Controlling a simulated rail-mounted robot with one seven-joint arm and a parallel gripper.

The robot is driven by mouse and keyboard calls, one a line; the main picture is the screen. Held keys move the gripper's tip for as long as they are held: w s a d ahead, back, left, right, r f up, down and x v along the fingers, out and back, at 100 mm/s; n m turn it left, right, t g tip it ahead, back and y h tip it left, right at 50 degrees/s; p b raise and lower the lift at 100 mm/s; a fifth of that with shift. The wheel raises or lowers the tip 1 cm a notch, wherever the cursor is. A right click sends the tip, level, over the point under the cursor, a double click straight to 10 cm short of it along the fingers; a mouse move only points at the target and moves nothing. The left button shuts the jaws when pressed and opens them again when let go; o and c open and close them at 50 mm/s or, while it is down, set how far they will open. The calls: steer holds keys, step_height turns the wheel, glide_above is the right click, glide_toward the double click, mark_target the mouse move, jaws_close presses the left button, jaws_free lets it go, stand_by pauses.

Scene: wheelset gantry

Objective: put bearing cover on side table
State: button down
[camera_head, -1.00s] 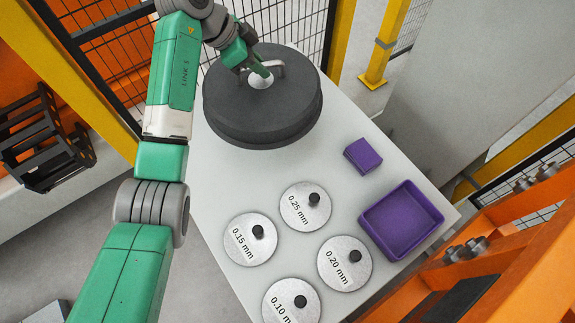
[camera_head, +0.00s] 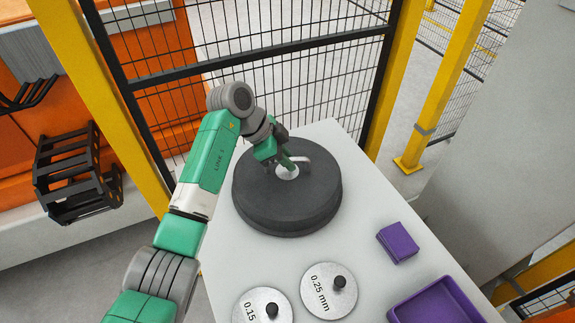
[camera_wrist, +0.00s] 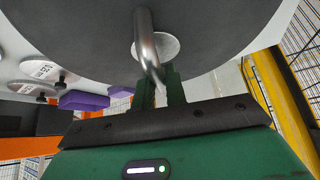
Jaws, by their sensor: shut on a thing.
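The bearing cover (camera_head: 262,208) is a thick, dark grey round disc with a pale centre and a metal loop handle (camera_head: 303,163). It is level at the far end of the white side table (camera_head: 372,223), on it or just above it; I cannot tell whether it touches. My gripper (camera_head: 287,168) is shut on the cover's handle. In the wrist view the gripper fingers (camera_wrist: 161,88) meet the curved metal handle (camera_wrist: 149,48), with the dark face of the cover (camera_wrist: 85,35) filling the upper part.
A purple block (camera_head: 398,243) and a purple tray (camera_head: 437,303) stand at the table's right. Shim discs marked 0.25 mm (camera_head: 322,298) and 0.15 (camera_head: 250,308) lie nearer. Black mesh fencing (camera_head: 300,60) and yellow posts (camera_head: 398,75) stand behind the table.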

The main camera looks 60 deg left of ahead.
steer(key=shift+f, duration=0.45)
steer(key=shift+r, duration=0.1)
steer(key=c, duration=1.4)
jaws_free()
steer(key=shift+c, duration=0.2)
steer(key=p+v, duration=0.4)
steer(key=v, duration=0.8)
